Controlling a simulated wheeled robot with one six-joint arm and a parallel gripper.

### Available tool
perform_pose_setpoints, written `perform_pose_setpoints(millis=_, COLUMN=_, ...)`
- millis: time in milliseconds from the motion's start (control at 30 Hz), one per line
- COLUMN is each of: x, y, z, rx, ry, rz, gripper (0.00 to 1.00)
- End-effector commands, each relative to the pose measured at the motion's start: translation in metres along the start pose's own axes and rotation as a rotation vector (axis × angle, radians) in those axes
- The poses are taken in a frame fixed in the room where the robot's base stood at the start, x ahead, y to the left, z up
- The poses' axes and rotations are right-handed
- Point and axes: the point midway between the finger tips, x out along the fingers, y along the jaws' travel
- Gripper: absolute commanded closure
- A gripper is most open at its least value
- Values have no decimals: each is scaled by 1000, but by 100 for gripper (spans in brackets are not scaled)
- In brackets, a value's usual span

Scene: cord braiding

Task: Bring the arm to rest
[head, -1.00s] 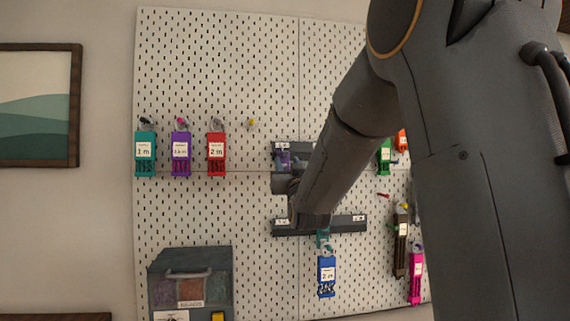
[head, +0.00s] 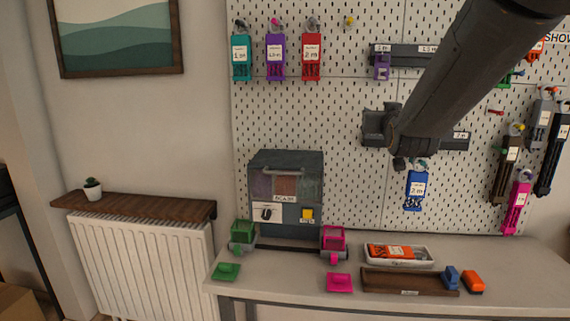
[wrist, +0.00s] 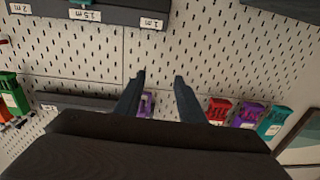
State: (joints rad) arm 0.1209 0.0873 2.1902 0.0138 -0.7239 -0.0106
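My gripper (head: 372,125) is at the end of my dark arm, in front of the white pegboard in the head view. The wrist view shows its two fingers (wrist: 157,82) spread apart, with nothing held between them. A small purple piece (wrist: 146,104) on a dark rail shows beyond the fingers; in the head view this purple piece (head: 382,67) is above the gripper. The arm crosses the right half of the pegboard and hides parts of both dark rails.
Teal (head: 241,57), purple (head: 275,57) and red (head: 311,57) tagged cords hang at upper left. A blue one (head: 415,190) hangs below the gripper. A grey machine (head: 287,160), trays and small parts stand on the table (head: 500,265). A radiator (head: 145,265) is at left.

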Motion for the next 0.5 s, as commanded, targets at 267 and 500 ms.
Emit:
perform_pose_setpoints(millis=267, x=-85, y=-29, z=170, rx=-11, ry=-586, rz=-52, gripper=64)
perform_pose_setpoints(millis=500, x=-212, y=-41, z=276, rx=-40, ry=-1071, rz=-85, gripper=64)
